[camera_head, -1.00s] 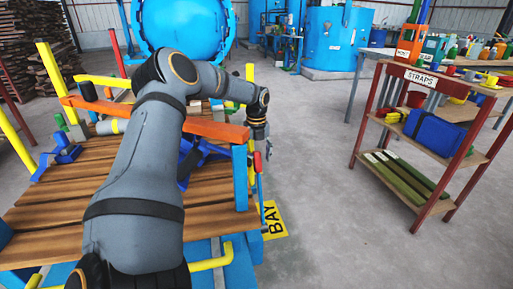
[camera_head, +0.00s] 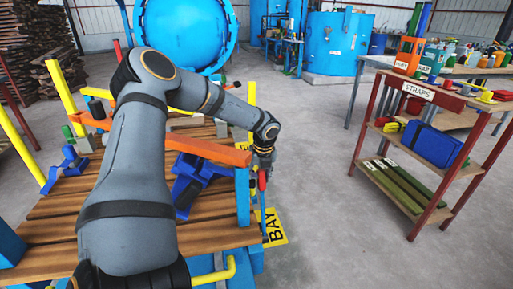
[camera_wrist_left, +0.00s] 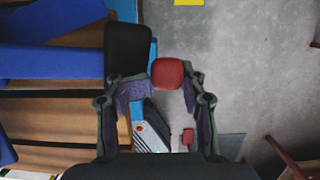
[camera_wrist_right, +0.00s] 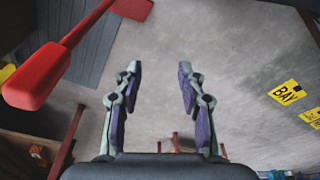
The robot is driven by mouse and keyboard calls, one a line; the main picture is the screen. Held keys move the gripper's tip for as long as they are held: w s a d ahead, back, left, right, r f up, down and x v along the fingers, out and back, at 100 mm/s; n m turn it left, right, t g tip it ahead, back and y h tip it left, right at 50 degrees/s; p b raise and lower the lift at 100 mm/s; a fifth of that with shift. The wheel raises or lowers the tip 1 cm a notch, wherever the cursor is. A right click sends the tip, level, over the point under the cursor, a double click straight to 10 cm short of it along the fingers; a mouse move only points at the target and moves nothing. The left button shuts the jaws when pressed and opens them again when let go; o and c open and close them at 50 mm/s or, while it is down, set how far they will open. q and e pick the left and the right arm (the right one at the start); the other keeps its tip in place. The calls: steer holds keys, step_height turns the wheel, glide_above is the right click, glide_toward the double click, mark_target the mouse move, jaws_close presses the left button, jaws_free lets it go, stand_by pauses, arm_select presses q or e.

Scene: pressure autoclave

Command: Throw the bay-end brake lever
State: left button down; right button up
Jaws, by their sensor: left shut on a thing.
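The brake lever shows as a red handle (camera_head: 262,181) at the near right corner of the wooden-decked cart (camera_head: 75,208), above the floor. In the left wrist view its red end (camera_wrist_left: 168,72) sits between my left fingers. My left gripper (camera_head: 263,165) is shut on this handle. The lever's lower part is mostly hidden by the gripper and the cart's corner. My right gripper (camera_wrist_right: 157,75) is open and empty in its own wrist view, and is out of the head view. A red-handled bar (camera_wrist_right: 35,78) lies to its left there; I cannot tell whether it is the same lever.
A yellow BAY sign (camera_head: 271,228) lies on the floor beside the cart. An orange bar (camera_head: 207,149) and a blue post (camera_head: 242,195) stand at the cart's right side. A STRAPS shelf (camera_head: 445,98) stands to the right, with clear grey floor between.

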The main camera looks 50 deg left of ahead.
arm_select(q)
steer(key=s+d+t+y, duration=0.1)
steer(key=s+d+y, duration=0.1)
steer(key=d, duration=0.6)
steer(key=shift+s+r+t+y, duration=0.25)
steer(key=shift+s+t+y, duration=0.15)
steer(key=shift+s, duration=0.4)
arm_select(e)
steer(key=shift+s+d+r+g, duration=0.1)
steer(key=shift+r+g, duration=0.05)
steer(key=shift+r, duration=0.25)
steer(key=shift+s+d+r+g, duration=0.1)
steer(key=shift+r+g, duration=0.05)
steer(key=shift+r, duration=0.2)
arm_select(q)
steer(key=shift+a, duration=0.1)
steer(key=c, duration=1.1)
jaws_free()
steer(key=shift+w, duration=0.1)
steer(key=shift+o, duration=0.3)
steer(key=shift+w+f, duration=0.1)
steer(key=shift+w, duration=0.1)
arm_select(e)
steer(key=shift+w, duration=0.15)
arm_select(q)
steer(key=shift+s, duration=0.1)
